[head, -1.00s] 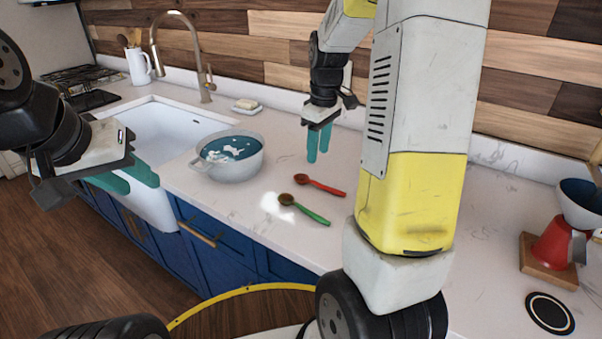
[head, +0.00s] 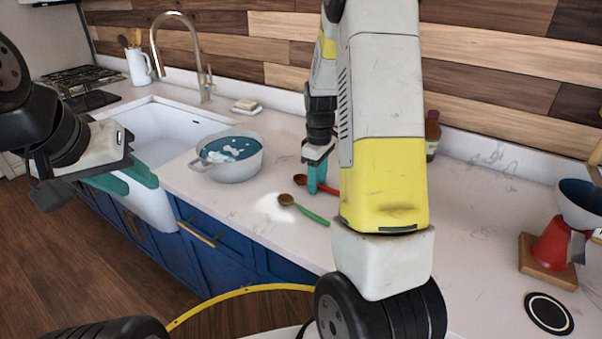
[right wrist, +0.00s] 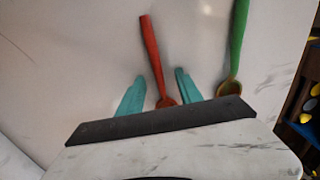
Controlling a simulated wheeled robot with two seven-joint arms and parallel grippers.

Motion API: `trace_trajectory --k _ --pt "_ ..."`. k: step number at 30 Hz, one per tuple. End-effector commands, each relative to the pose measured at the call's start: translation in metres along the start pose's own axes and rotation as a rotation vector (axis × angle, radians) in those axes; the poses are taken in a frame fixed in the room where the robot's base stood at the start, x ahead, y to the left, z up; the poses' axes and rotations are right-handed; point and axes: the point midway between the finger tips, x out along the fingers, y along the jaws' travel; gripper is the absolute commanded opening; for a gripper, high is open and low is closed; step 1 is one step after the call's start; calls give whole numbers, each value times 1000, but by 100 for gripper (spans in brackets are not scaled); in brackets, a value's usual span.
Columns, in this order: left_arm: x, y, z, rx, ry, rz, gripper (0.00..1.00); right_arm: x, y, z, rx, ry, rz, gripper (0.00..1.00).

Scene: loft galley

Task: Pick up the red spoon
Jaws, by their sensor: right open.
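The red spoon lies on the white counter, its bowl end (head: 300,179) showing left of my right gripper in the head view. In the right wrist view the red spoon (right wrist: 152,55) runs between the two teal fingers, handle pointing away, bowl partly hidden by the gripper body. My right gripper (head: 314,188) is open, with its fingers on either side of the spoon and not closed on it; it also shows in the right wrist view (right wrist: 158,95). My left gripper (head: 133,179) hangs at the left, near the sink front; its jaw opening is unclear.
A green spoon (head: 312,215) lies just in front of the red one, also in the right wrist view (right wrist: 237,40). A white pot (head: 232,170) stands to the left, beside the sink (head: 160,135). A brown bottle (head: 432,135) stands behind my right arm.

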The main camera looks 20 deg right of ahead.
Motion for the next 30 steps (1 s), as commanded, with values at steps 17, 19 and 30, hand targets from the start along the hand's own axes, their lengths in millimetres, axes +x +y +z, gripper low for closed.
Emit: trace_trajectory --k 17,19,30 --pt "0 0 0 0 0 0 36 -1 0 0 0 1 1 0" --pt "0 0 0 0 0 0 36 -1 0 0 0 1 1 0" --pt "0 0 0 0 0 0 36 -22 1 0 1 3 3 0"
